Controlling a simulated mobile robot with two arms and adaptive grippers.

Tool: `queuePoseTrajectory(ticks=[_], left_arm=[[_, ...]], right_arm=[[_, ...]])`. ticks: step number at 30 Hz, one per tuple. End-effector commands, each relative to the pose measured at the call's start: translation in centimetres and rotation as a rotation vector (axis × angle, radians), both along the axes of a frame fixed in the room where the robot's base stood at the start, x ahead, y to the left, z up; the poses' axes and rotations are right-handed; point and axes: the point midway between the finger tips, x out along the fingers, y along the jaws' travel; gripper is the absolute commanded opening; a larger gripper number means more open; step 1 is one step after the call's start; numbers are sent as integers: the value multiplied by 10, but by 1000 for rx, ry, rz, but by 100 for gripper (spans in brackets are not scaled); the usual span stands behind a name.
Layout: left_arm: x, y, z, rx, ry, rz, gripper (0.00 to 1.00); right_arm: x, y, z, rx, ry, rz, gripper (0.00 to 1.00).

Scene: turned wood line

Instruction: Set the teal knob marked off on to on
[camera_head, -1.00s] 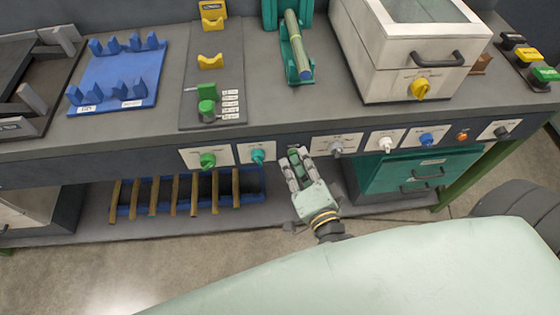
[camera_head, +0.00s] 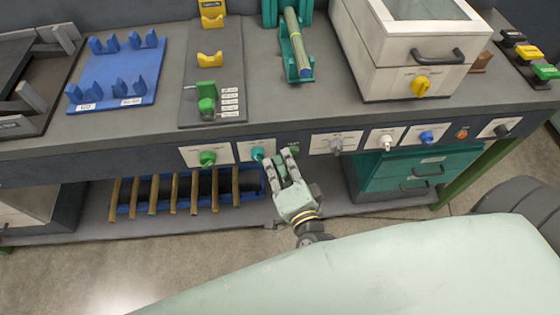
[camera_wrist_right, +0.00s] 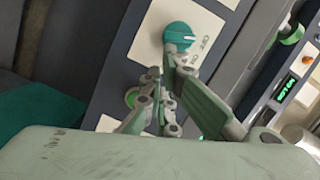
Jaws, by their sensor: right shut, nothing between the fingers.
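The teal knob (camera_head: 257,154) sits on a white plate on the bench's front panel. It also shows in the right wrist view (camera_wrist_right: 178,37), with a pale pointer mark and small lettering on the plate too blurred to read surely. My right gripper (camera_head: 278,155) is shut and empty, just to the right of the knob in the head view. In the right wrist view its fingertips (camera_wrist_right: 166,62) are close together just below the knob. A small gap seems to separate them from it; contact cannot be told. My left gripper is not in view.
A green knob (camera_head: 207,158) is left of the teal one. A small green control (camera_head: 294,150) lies right behind my fingers. Grey (camera_head: 336,145), white (camera_head: 387,143) and blue (camera_head: 427,138) knobs follow along the panel. A blue rack with wooden sticks (camera_head: 194,188) stands below.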

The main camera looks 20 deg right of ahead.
Motion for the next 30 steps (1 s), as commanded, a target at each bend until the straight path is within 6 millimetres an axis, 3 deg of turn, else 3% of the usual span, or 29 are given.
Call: queuePoseTrajectory(ticks=[25,30], left_arm=[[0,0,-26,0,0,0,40],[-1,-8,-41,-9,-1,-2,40]], right_arm=[[2,9,-20,236,-66,4,0],[3,11,-29,332,-97,3,0]])
